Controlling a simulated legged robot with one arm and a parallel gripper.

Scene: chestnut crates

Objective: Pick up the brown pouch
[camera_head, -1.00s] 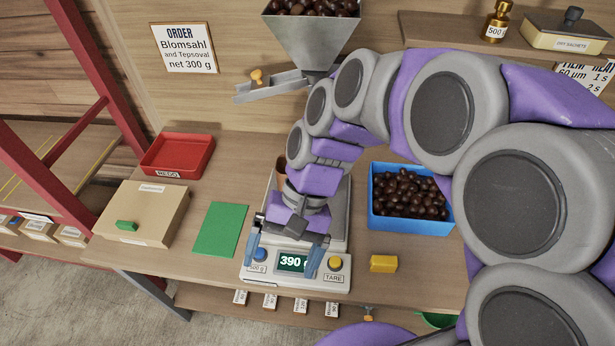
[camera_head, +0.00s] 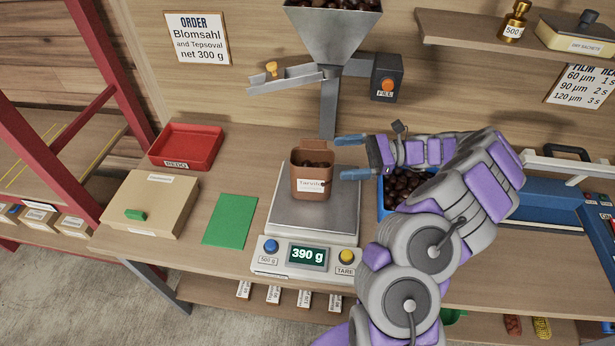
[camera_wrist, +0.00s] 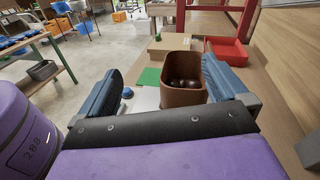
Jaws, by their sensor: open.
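The brown pouch (camera_head: 311,183) stands upright on the pan of the scale (camera_head: 309,212), with a white label on its front and dark chestnuts inside. The scale display reads 390 g. My gripper (camera_head: 345,157) is open to the right of the pouch, its blue fingers pointing left towards it. In the wrist view the pouch (camera_wrist: 183,91) shows ahead, between the two spread fingers (camera_wrist: 170,85) and nearer the right one. I cannot tell whether a finger touches it.
A metal hopper (camera_head: 333,35) with a chute (camera_head: 290,80) hangs above and behind the scale. A blue crate of chestnuts (camera_head: 385,198) is partly hidden behind my arm. A green sheet (camera_head: 230,220), a cardboard box (camera_head: 150,205) and a red tray (camera_head: 187,146) lie to the left.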

